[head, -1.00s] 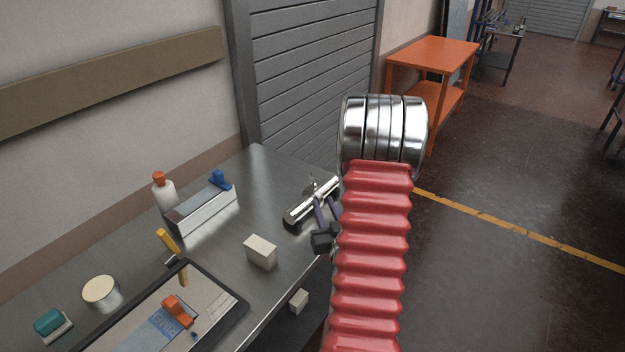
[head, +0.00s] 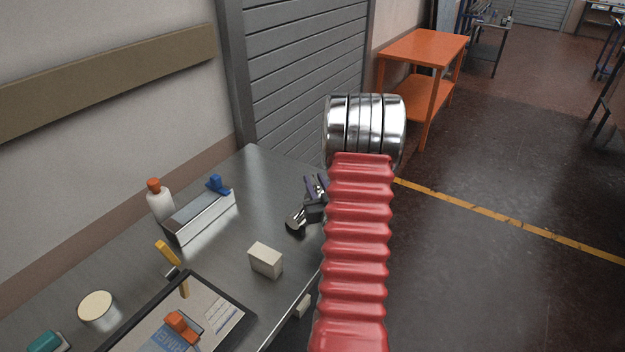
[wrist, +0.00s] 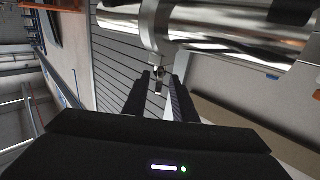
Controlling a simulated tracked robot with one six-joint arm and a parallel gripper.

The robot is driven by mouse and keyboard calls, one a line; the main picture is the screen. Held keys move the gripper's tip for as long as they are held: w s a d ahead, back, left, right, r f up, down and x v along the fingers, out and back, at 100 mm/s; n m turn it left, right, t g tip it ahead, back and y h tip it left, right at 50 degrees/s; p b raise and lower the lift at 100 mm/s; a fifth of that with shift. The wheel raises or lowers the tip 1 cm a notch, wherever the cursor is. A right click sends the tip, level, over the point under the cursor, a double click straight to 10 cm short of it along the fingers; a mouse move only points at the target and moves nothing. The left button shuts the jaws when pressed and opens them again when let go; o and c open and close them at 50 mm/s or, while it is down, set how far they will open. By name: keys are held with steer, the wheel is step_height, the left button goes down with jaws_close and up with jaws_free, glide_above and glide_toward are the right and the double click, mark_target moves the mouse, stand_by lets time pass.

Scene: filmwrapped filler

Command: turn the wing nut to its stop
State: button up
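A shiny metal cylinder (wrist: 225,32) lies across the top of the wrist view, with a metal band around it. The small wing nut (wrist: 158,78) appears below the band, between the finger ends. My gripper (wrist: 160,82) is open, its dark fingers on either side of the nut with a gap showing; I see no clear contact. The wing nut is hidden there by my gripper and arm.
An orange table (head: 425,47) stands beyond. Open floor lies right of the bench.

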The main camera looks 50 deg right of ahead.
steer(key=shift+w+d, duration=0.15)
steer(key=shift+w, duration=0.1)
steer(key=shift+s, duration=0.1)
steer(key=shift+c, duration=0.4)
jaws_close()
